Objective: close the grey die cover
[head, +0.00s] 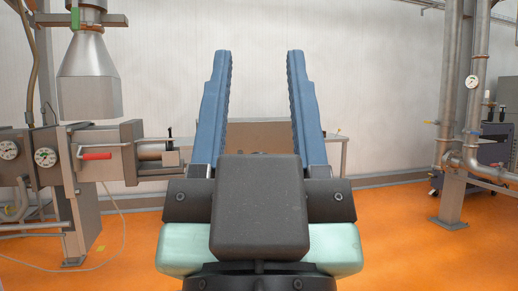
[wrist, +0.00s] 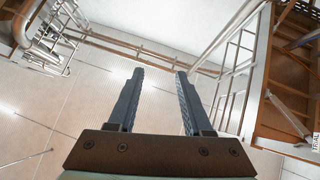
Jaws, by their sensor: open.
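A grey metal machine (head: 90,165) stands at the left in the head view, with a box-like block and a red handle (head: 96,156) on its side. A shaft-like end part (head: 155,152) sticks out from it to the right. I cannot tell for sure which part is the grey die cover or how far it stands open. My gripper (head: 259,55) is raised in the middle of the head view, its two blue fingers wide apart with nothing between them. The wrist view shows the gripper (wrist: 160,72) empty against the wall and ceiling, with no part of the machine recognisable.
A metal hopper (head: 88,80) sits above the machine. A table (head: 256,136) stands behind my fingers, partly hidden. Steel pipes with a gauge (head: 472,82) and a dark cabinet (head: 492,150) stand at the right. The orange floor (head: 400,235) looks clear between my arm and the right pipes.

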